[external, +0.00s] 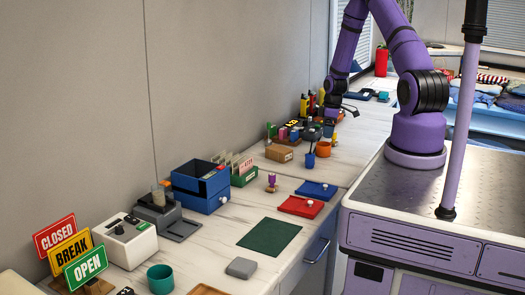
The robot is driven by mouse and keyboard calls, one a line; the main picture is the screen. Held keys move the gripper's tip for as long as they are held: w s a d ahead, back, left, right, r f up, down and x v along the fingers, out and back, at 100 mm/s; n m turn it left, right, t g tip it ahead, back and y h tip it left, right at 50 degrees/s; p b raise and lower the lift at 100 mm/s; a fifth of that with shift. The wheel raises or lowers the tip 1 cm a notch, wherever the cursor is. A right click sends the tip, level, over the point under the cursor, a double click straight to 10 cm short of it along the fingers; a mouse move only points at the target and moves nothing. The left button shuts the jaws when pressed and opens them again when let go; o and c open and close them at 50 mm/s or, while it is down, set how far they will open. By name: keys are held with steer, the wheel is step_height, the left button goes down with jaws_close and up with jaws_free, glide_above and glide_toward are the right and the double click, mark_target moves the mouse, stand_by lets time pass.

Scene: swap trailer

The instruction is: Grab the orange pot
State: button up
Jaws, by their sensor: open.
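The orange pot (323,149) is a small round orange container on the white counter, in the middle of the external view. My purple arm reaches down from the upper right. My gripper (329,130) is dark and small in this view, just above the orange pot. It is open, and the pot stands on the counter below it. The gap between the fingers and the pot is too small to judge. The fingers are hard to make out against the dark items behind them.
A blue cup (310,161) stands close to the pot's left, with dark items above it. A cardboard box (279,153) and several colourful small goods are farther left. Red (300,207) and blue (317,190) trays lie nearer. The counter right of the pot looks clear.

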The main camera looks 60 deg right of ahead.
mark_target(323, 149)
steer(key=shift+w+a+f, duration=0.1)
steer(key=shift+w+f, duration=0.15)
steer(key=shift+f, duration=1.25)
steer(key=shift+w+d+f, duration=0.1)
steer(key=shift+w+f, duration=0.15)
steer(key=shift+f, duration=1.25)
steer(key=shift+w+a+f, duration=0.1)
steer(key=shift+w+f, duration=0.15)
steer(key=shift+f, duration=1.25)
steer(key=c, duration=1)
